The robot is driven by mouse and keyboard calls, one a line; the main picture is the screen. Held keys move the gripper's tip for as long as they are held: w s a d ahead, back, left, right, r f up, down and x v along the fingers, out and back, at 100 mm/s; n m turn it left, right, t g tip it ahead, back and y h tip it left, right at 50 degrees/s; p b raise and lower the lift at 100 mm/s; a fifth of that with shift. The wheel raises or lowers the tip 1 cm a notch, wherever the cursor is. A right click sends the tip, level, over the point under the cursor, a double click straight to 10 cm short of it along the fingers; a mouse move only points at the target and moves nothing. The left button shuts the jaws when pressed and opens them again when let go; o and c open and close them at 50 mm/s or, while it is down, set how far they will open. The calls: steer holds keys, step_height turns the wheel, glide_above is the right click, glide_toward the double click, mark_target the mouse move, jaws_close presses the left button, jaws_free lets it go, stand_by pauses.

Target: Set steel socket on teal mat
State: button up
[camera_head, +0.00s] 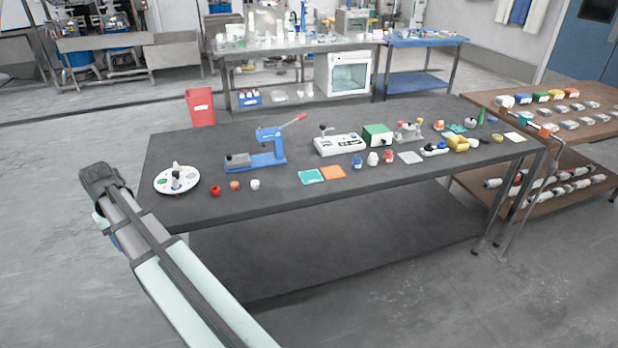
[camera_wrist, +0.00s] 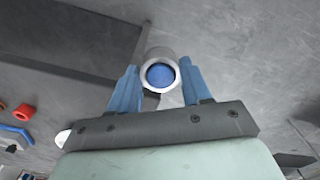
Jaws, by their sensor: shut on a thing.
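The teal mat (camera_head: 312,176) lies flat near the front edge of the dark table, left of and touching or nearly touching an orange mat. In the wrist view my gripper (camera_wrist: 158,80) has its blue fingers closed on the sides of a pale grey round socket (camera_wrist: 158,53) with a blue centre. The socket's open end faces the camera. In the head view my arm reaches up from the bottom to the table's left front corner. The gripper and the held socket cannot be made out there. The teal mat cannot be made out in the wrist view.
The orange mat (camera_head: 333,172) lies beside the teal one. A blue lever press (camera_head: 268,150) stands behind to the left. A round white tray (camera_head: 161,183) is at the left.

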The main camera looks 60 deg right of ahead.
steer(key=shift+s+a+n, duration=0.7)
steer(key=shift+s+a, duration=0.15)
steer(key=shift+a, duration=2.55)
steer(key=s+d+m, duration=0.2)
steer(key=d, duration=0.9)
steer(key=s+d+r+m, duration=0.1)
steer(key=s+d+m, duration=0.1)
steer(key=d, duration=0.9)
steer(key=s+d+m, duration=0.2)
steer(key=s+d, duration=0.2)
steer(key=d, duration=0.7)
steer(key=shift+s+r+m, duration=0.2)
steer(key=shift+r+m, duration=0.1)
steer(key=shift+r, duration=0.1)
steer(key=s+d+r+m, duration=0.1)
steer(key=s+d+m, duration=0.1)
steer(key=s+d, duration=0.35)
steer(key=s+d+r+m, duration=0.1)
steer(key=s+d+m, duration=0.2)
steer(key=d, duration=0.6)
steer(key=s+d+r+m, duration=0.15)
steer(key=s+d, duration=0.25)
steer(key=d, duration=0.4)
steer(key=r+m, duration=0.2)
steer(key=m, duration=1.2)
glide_above(310, 176)
steer(key=shift+n, duration=0.25)
steer(key=shift+f, duration=5)
steer(key=shift+f, duration=0.15)
